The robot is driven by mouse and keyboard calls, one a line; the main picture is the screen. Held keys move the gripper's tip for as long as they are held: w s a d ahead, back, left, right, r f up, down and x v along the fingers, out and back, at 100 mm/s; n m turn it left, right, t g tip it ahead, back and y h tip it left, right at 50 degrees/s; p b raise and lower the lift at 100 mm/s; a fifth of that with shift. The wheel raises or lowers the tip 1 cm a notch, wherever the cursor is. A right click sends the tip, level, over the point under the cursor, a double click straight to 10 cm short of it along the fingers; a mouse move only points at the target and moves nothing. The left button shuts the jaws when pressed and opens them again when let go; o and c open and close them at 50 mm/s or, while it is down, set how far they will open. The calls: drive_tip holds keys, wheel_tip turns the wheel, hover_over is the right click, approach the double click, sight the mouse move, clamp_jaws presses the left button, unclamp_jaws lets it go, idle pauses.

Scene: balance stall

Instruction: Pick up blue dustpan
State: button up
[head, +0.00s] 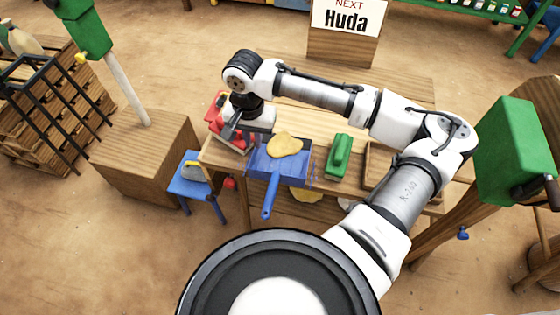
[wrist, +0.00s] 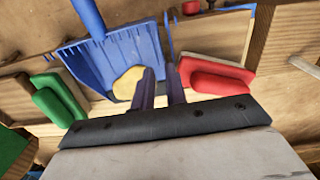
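The blue dustpan (head: 262,174) lies on the wooden table at its near edge, with its handle (head: 268,203) sticking out past the edge. In the wrist view the dustpan (wrist: 140,42) is beyond my fingers, its handle at the top left. A flat yellow piece (head: 284,145) lies on the pan; it also shows in the wrist view (wrist: 128,83). My gripper (head: 231,128) is over the table left of the dustpan, near a red tool. In the wrist view my gripper's two fingers (wrist: 159,78) stand apart with nothing seen held between them.
A red tool (head: 214,112) lies left of the dustpan, and a green block-like tool (head: 340,155) lies to its right. A wooden tray (head: 374,165) is farther right. A blue stool (head: 190,186) stands left of the table. The floor in front is partly clear.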

sight(253, 153)
drive_tip(key=shift+s+a+f+p, duration=0.15)
drive_tip(key=shift+f+p, duration=0.25)
drive_tip(key=shift+f, duration=1.35)
drive_tip(key=shift+s+a+f+p, duration=0.1)
drive_tip(key=shift+f+p, duration=0.25)
drive_tip(key=shift+f, duration=1.35)
drive_tip(key=shift+c, duration=0.4)
clamp_jaws()
drive_tip(key=shift+r, duration=0.15)
wheel_tip(253, 153, up, 20)
drive_tip(key=b, duration=0.2)
